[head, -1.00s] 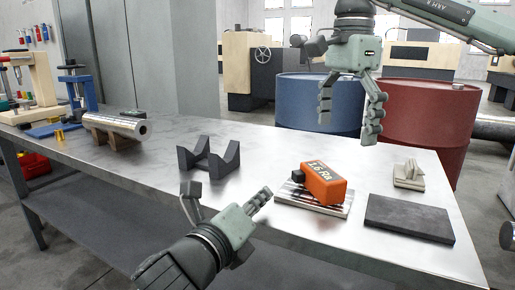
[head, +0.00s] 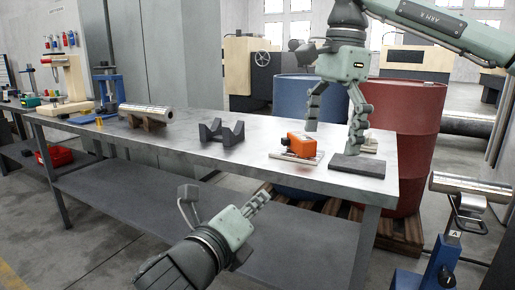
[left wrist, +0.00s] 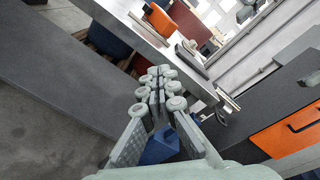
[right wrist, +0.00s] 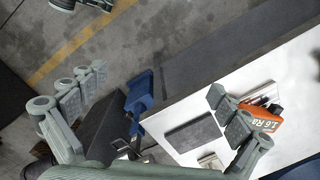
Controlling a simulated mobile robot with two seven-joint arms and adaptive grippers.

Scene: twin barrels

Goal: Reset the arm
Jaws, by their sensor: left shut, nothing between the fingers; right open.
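My left gripper (head: 262,197) is in the lower middle of the head view, in front of the table. It is shut and empty, and its closed fingers (left wrist: 160,88) fill the middle of the left wrist view. My right gripper (head: 333,135) hangs fingers down at the upper right of the head view, in front of the barrels. It is open and empty; its spread fingers (right wrist: 157,85) show in the right wrist view. The right arm comes in from the top right corner.
The metal table (head: 255,125) carries an orange block (head: 300,142), a dark plate (head: 357,166), a black V-shaped stand (head: 222,132) and a metal cylinder (head: 146,112). Behind are a blue barrel (head: 290,95) and red barrel (head: 405,120). A blue stand (head: 438,265) is at right.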

